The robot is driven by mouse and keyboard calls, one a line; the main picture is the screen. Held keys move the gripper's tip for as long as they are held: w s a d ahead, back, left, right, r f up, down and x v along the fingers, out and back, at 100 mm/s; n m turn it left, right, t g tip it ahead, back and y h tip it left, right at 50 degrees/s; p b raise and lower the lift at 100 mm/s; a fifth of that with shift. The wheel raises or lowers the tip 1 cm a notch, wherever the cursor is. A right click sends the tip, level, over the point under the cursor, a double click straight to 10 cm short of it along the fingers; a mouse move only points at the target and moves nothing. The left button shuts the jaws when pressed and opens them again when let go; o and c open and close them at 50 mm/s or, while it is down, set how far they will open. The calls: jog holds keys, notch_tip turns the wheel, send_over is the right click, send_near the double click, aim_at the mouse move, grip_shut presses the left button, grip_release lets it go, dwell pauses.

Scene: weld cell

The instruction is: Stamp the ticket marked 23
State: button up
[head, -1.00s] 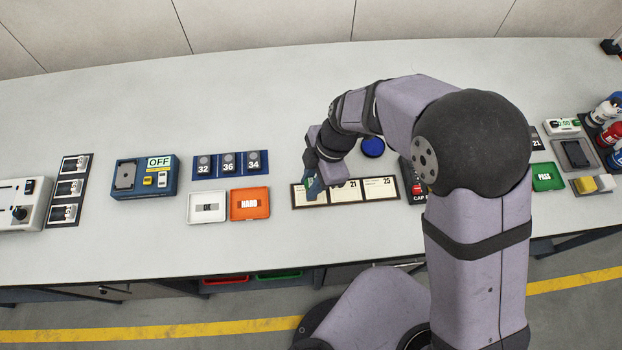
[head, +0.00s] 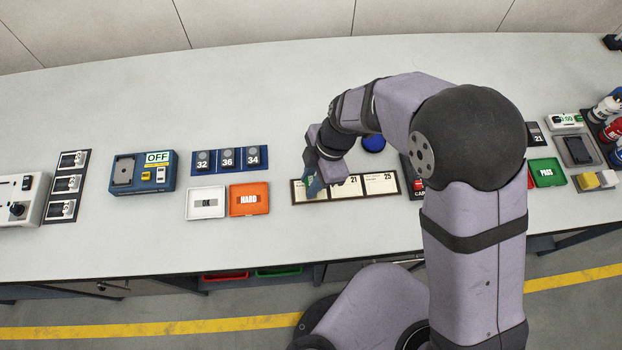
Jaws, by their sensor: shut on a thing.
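A dark-framed strip (head: 295,193) lies near the table's front edge and holds three cream tickets. The middle ticket (head: 345,190) reads 21. The right ticket (head: 381,185) has a small number that looks like 25 or 23; I cannot tell which. The left ticket (head: 308,197) is mostly covered by my gripper, and its number is hidden. My gripper (head: 313,184) points down over the left ticket, shut on a small teal-green thing, likely the stamp. I cannot tell whether it touches the ticket. A blue round pad (head: 374,144) sits behind the strip, partly hidden by my arm.
A white OK tray (head: 206,203) and an orange HARD tray (head: 249,200) lie left of the strip. Behind them is a blue rack (head: 229,161) marked 32, 36, 34. A blue OFF box (head: 143,173) stands farther left. A green PASS tray (head: 547,172) is at right.

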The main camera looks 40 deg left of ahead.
jog(key=shift+f+b, duration=0.55)
jog(key=shift+b, duration=0.05)
dwell(0.6)
jog(key=shift+d+f+b, duration=0.15)
jog(key=shift+f+b, duration=0.05)
jog(key=shift+b, duration=0.15)
dwell(1.9)
jog(key=shift+r, duration=0.1)
jog(key=shift+r+p, duration=1.95)
jog(key=shift+r, duration=1.6)
